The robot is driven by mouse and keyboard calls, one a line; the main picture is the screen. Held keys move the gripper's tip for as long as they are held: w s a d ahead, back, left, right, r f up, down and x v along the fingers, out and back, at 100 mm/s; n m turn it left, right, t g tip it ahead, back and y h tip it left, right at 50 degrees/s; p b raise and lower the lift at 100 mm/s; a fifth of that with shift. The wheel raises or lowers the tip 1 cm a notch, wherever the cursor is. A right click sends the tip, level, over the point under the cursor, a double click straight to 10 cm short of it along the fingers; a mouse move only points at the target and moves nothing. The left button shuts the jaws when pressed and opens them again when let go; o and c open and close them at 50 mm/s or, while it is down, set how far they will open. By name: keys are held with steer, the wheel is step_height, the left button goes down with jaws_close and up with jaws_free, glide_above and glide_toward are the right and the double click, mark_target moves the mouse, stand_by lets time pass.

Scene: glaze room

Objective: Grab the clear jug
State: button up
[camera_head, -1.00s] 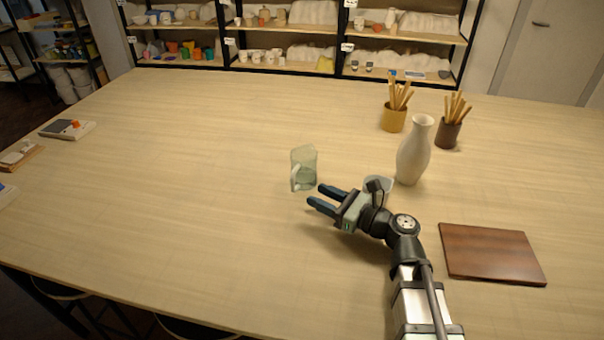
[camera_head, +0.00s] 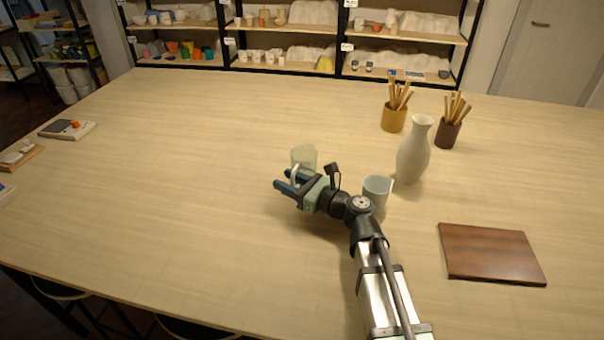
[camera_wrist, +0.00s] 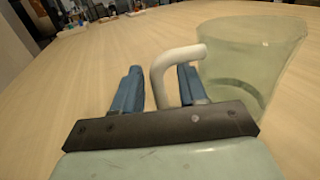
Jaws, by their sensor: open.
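The clear jug (camera_head: 305,155) stands upright on the table, partly hidden behind my gripper (camera_head: 283,180) in the head view. In the wrist view the jug (camera_wrist: 252,60) is a see-through, greenish vessel at the right, with a white handle (camera_wrist: 160,72) on its left side. My gripper (camera_wrist: 160,85) is open.
A pale mug (camera_head: 376,192) stands right of my gripper, near a tall white vase (camera_head: 413,152). Tool pots in yellow (camera_head: 393,118) and brown (camera_head: 447,134) stand behind. A dark wooden board (camera_head: 491,253) lies at the right.

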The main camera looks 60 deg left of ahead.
steer(key=shift+s+a, duration=0.15)
steer(key=shift+a, duration=0.15)
steer(key=shift+c, duration=0.4)
jaws_close()
